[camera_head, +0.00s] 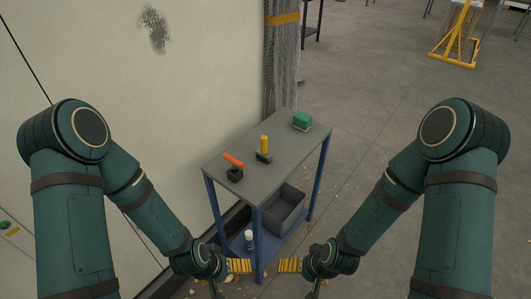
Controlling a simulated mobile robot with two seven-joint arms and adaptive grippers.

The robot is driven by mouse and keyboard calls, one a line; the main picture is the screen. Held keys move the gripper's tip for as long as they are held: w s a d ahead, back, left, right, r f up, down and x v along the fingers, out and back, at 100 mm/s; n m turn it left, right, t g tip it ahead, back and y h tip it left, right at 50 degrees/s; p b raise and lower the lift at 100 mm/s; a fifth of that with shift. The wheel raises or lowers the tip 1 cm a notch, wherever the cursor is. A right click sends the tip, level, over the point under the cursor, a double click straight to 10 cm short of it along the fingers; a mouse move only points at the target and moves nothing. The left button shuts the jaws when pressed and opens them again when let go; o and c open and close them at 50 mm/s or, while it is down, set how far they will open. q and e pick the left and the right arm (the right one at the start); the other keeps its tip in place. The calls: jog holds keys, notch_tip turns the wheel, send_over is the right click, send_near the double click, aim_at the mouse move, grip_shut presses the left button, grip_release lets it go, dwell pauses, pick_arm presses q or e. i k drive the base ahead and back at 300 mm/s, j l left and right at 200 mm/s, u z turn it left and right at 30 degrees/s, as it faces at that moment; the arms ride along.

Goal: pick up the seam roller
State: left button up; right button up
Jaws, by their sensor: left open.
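Two handled tools stand on the grey top of the blue-legged cart (226,147). One has an orange handle (233,159) leaning out of a dark block-like head. The other has an upright yellow handle (264,142) on a dark, wide head. I cannot tell for sure from this far which is the seam roller. My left gripper (240,265) is open and empty, low in front of the cart's near end, apart from both tools. My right gripper (289,265) faces it from the right, also low and away from the tools; its jaw opening is too small to tell.
A green block (302,121) sits at the cart top's far end. The lower shelf holds a grey bin (283,210) and a white bottle (249,238). A pale wall panel (170,100) stands close on the left. Open floor with scattered chips lies to the right.

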aim_at(261, 154)
jog(key=u, duration=1.4)
jog(key=z, duration=1.4)
jog(key=i+l+u, duration=0.1)
jog(key=l, duration=0.2)
jog(key=i+l+u, duration=0.1)
jog(key=l, duration=0.25)
jog(key=i+l, duration=0.2)
jog(key=l, duration=0.15)
jog(key=i+l+u, duration=0.15)
jog(key=l, duration=0.15)
